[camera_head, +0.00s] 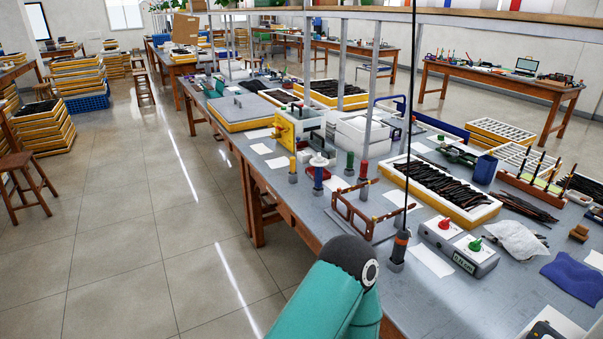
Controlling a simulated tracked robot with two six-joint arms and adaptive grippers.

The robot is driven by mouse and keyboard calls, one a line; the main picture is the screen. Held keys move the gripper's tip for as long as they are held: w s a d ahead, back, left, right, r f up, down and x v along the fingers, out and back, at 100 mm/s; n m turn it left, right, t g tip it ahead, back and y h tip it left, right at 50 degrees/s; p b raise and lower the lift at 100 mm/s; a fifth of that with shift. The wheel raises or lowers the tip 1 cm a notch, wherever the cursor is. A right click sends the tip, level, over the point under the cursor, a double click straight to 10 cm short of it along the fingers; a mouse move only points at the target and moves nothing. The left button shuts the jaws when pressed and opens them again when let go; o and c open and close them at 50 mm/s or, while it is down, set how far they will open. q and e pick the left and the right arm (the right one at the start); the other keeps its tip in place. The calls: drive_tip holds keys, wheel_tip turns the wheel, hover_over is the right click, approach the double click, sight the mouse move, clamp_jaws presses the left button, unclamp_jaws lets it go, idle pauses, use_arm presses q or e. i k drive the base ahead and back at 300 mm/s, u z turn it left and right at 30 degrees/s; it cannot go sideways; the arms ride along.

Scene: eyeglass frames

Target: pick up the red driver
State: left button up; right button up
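A yellow-handled one (292,167) stands further left. A blue and red tool with a white top (318,174) stands between them. A teal arm link of mine with a dark joint shows at the bottom centre, in front of the bench edge. Neither gripper is in view, and I see nothing holding the red driver.
A brown frame rack (356,216) stands just in front of the red driver. A hanging black tool with an orange band (400,246) is nearer. A tray of dark frames (472,212) and a grey control box (459,247) lie to the right. Metal posts rise behind.

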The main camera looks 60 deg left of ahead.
sight(364, 166)
drive_tip(key=u, duration=0.55)
drive_tip(key=i, duration=0.15)
drive_tip(key=z, duration=0.1)
drive_tip(key=k, duration=0.95)
drive_tip(key=u, duration=0.9)
drive_tip(key=i, duration=1.05)
drive_tip(key=u, duration=0.05)
